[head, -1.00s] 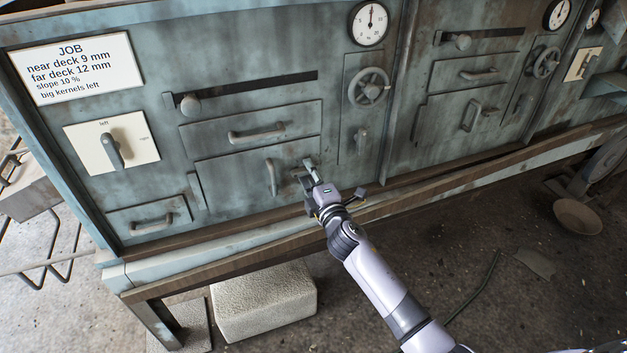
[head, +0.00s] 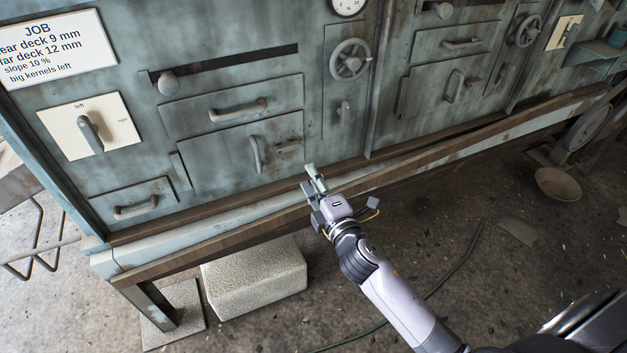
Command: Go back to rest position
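My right gripper (head: 313,184) is in front of the machine's wooden lower rail, its fingers pointing up and to the left in the picture. It appears clear of the handle (head: 257,154) of the nearest lower door, which is to its upper left. No object shows in the fingers. They overlap from this angle, so I cannot tell whether they are open or shut. My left gripper is not in view.
The blue-grey machine (head: 232,165) fills the back, with drawers, a handwheel (head: 350,59) and a lever plate (head: 90,127). Its wooden rail (head: 445,153) runs along the front. A pale block (head: 255,279) lies below. A bowl (head: 558,184) and hose (head: 458,268) are on the floor at right.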

